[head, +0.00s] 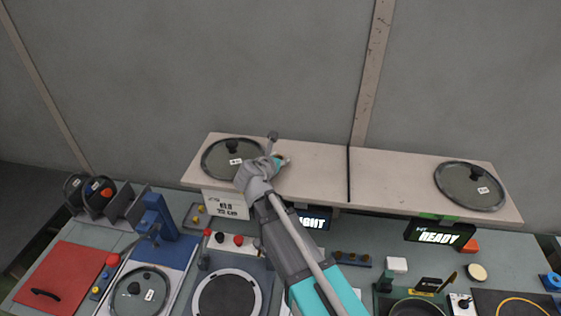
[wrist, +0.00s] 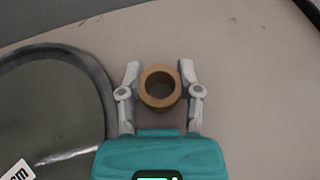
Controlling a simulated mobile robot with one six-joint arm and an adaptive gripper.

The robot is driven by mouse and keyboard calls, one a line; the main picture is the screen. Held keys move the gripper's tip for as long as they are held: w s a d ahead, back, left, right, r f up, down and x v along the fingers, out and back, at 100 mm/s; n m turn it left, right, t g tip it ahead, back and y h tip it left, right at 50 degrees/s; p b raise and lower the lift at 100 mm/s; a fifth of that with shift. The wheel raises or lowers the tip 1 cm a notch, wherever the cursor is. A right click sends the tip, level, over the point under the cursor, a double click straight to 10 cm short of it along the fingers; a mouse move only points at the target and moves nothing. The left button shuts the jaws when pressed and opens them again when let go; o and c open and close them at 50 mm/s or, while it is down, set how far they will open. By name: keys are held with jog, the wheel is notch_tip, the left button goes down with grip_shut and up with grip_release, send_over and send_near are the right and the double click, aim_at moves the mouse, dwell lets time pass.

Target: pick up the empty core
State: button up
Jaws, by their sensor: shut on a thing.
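The empty core is a short brown cardboard ring (wrist: 160,104) with an open hole, seen from its end in the wrist view. My gripper (wrist: 160,72) is shut on it, one grey finger against each side. In the head view my gripper (head: 284,160) is over the pale shelf (head: 315,165), just right of the left glass lid (head: 219,165). I cannot make out the core in the head view. Whether the core touches the shelf I cannot tell.
The left lid's dark rim (wrist: 98,75) lies close to my gripper's left side in the wrist view. Another glass lid (head: 455,190) lies at the shelf's right end. A black divider (head: 348,175) crosses the shelf. A crowded counter with pans and a red board (head: 65,270) lies below.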

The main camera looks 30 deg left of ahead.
jog(key=shift+r, duration=0.15)
jog(key=shift+c, duration=0.3)
notch_tip(320, 180, up, 3)
jog(key=p, duration=0.3)
jog(key=s+d+r+p, duration=0.2)
jog(key=s+r+p, duration=0.3)
jog(key=s, duration=0.1)
jog(key=s+d+r+p, duration=0.2)
jog(key=s+r+p, duration=0.2)
jog(key=s, duration=0.3)
jog(key=shift+d+r+p, duration=0.3)
jog(key=shift+r+p, duration=0.05)
jog(key=shift+p, duration=0.2)
jog(key=shift+s, duration=0.1)
